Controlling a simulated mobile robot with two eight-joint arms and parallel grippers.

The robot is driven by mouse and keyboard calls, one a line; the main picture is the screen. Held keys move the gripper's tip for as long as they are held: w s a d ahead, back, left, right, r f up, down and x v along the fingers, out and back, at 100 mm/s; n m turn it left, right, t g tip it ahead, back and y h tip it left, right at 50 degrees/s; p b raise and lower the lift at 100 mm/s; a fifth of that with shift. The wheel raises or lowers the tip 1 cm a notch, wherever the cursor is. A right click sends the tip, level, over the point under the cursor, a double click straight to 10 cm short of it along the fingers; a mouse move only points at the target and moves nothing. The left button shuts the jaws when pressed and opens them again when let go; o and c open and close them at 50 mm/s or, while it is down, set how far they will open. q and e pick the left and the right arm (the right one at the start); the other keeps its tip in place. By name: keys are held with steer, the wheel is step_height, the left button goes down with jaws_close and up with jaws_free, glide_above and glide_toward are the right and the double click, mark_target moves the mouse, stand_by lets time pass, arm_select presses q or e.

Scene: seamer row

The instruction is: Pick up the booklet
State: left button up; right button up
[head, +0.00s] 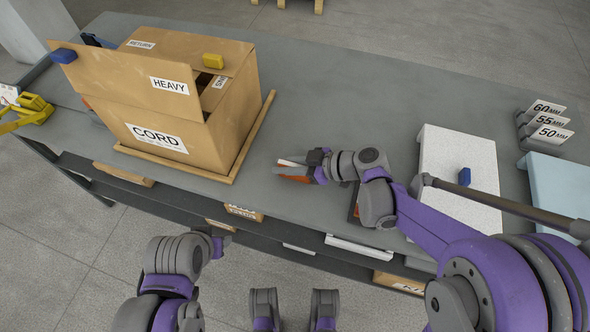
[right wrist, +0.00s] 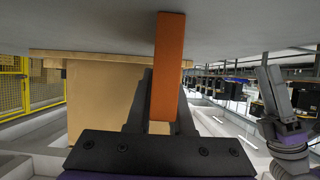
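The booklet, which I take to be the thin orange piece (head: 292,178) with a white part beside it, is at the tips of my right gripper (head: 306,168) over the grey bench. In the right wrist view the orange piece (right wrist: 168,65) stands edge-on between the two dark fingers of the right gripper (right wrist: 165,95), which appear closed against its sides. I cannot tell whether it touches the bench. My left gripper (head: 220,242) is low, in front of the bench edge and away from the booklet; its finger opening is not clear.
A large open carton (head: 185,100) marked CORD stands on a wooden-edged board left of the right gripper. A white slab (head: 450,150) with a blue block (head: 464,177) lies to the right. Size signs (head: 549,134) stand farther right. The bench behind the gripper is clear.

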jaws_close()
steer(key=shift+r, duration=0.1)
